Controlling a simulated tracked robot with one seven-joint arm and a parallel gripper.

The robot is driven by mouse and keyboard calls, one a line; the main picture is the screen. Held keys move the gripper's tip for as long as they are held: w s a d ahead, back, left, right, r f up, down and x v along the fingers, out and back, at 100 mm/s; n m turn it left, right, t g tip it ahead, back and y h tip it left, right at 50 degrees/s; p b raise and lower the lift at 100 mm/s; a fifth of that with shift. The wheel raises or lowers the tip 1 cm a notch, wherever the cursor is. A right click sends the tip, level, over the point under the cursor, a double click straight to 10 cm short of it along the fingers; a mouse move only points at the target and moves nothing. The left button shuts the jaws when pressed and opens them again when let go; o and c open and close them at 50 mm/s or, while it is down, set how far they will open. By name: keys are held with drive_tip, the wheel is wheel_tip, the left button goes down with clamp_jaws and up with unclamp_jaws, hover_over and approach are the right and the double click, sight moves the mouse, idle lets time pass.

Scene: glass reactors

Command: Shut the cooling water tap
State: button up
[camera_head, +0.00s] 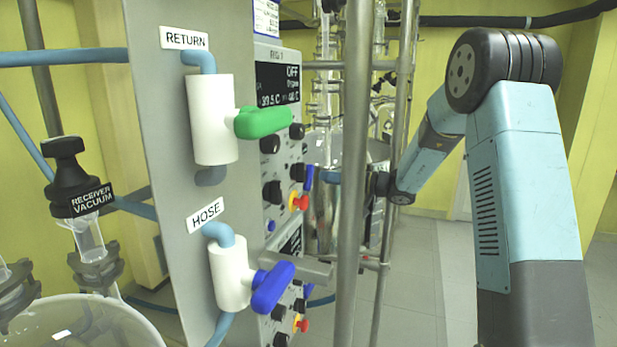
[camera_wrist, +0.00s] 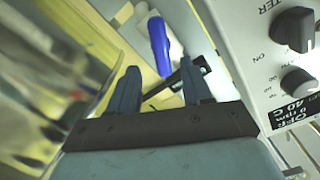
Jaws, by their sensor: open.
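A blue lever handle (camera_wrist: 159,45) shows in the wrist view, ahead of my gripper (camera_wrist: 160,85) and between the lines of its fingers. A gap separates it from the fingertips. My gripper is open with nothing between its fingers. In the head view, the white HOSE valve (camera_head: 231,275) has a blue lever (camera_head: 272,288) pointing right, and the white RETURN valve (camera_head: 211,120) above has a green lever (camera_head: 263,122) pointing right. No label reading cooling water is legible. My gripper is largely hidden behind the steel poles in the head view.
Steel poles (camera_head: 352,200) stand between the valve panel (camera_head: 163,130) and my arm. A control box with knobs (camera_wrist: 293,28) is close on the right in the wrist view. A black label (camera_wrist: 190,72) lies near the blue handle. Glassware (camera_head: 325,90) stands behind the poles.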

sight(311, 178)
drive_tip(key=x, duration=0.7)
clamp_jaws()
drive_tip(key=c, duration=0.9)
unclamp_jaws()
drive_tip(key=shift+d, duration=0.1)
drive_tip(key=m, duration=0.5)
drive_tip(key=shift+w+d+f+m, duration=0.1)
drive_tip(key=shift+w+f+m, duration=0.1)
drive_tip(key=shift+m, duration=0.2)
drive_tip(key=m, duration=0.6)
drive_tip(key=shift+d+f, duration=0.1)
drive_tip(key=shift+f, duration=0.15)
drive_tip(key=shift+m, duration=0.4)
